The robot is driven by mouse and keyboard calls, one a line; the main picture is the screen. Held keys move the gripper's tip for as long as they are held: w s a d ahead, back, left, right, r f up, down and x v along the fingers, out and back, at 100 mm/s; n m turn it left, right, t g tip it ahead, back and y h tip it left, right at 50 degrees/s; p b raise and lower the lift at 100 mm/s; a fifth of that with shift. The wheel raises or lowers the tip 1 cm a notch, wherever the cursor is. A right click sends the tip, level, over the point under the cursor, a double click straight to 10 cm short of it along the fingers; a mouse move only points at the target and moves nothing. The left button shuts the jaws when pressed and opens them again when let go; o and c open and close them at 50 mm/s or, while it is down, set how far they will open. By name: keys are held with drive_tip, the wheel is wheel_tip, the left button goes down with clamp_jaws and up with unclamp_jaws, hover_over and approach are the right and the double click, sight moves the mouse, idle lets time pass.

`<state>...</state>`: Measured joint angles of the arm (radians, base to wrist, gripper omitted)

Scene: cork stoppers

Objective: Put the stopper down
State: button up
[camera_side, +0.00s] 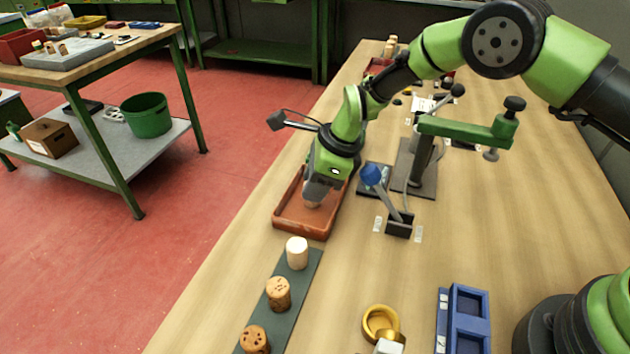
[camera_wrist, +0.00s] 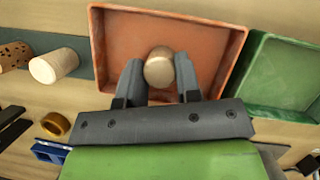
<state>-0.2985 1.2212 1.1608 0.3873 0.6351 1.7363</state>
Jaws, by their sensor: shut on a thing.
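A light cork stopper (camera_wrist: 158,68) sits between the two fingers of my gripper (camera_wrist: 159,80), which is shut on it. In the wrist view the orange-brown tray (camera_wrist: 225,50) lies beneath and around the stopper. In the side view my gripper (camera_side: 322,190) is low inside the tray (camera_side: 283,222), and the stopper (camera_side: 312,203) shows just under the fingers. I cannot tell whether the stopper touches the tray floor.
A dark strip (camera_side: 271,308) holds a pale stopper (camera_side: 297,252), a speckled one (camera_side: 278,293) and a holed one (camera_side: 255,339). A green tray (camera_wrist: 285,75) adjoins the orange tray. A blue-knobbed lever (camera_side: 385,190) stands right of my gripper. A brass ring (camera_side: 368,322) and blue holder (camera_side: 468,300) lie nearer.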

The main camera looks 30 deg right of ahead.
drive_tip(key=shift+f, duration=0.15)
drive_tip(key=o, duration=0.9)
drive_tip(key=v, duration=1.2)
drive_tip(key=shift+r, duration=0.25)
drive_tip(key=s+d+r+n+t, duration=0.1)
drive_tip(key=s+d+r+n, duration=0.15)
drive_tip(key=r, duration=0.25)
drive_tip(key=s+d+r+n+t, duration=0.1)
drive_tip(key=s+r+n, duration=0.15)
drive_tip(key=r, duration=0.25)
drive_tip(key=s+d+r+n+t+h, duration=0.1)
drive_tip(key=s+d+r+n, duration=0.2)
drive_tip(key=s+n, duration=0.4)
drive_tip(key=s+d+r+n+t+h, duration=0.1)
drive_tip(key=s+d+r+n+t, duration=0.1)
drive_tip(key=s+n, duration=0.5)
drive_tip(key=s+d+r, duration=0.1)
drive_tip(key=s+d, duration=0.1)
drive_tip(key=s, duration=0.4)
drive_tip(key=shift+s+d+r, duration=0.15)
drive_tip(key=shift+s+r, duration=0.1)
drive_tip(key=shift+r, duration=0.05)
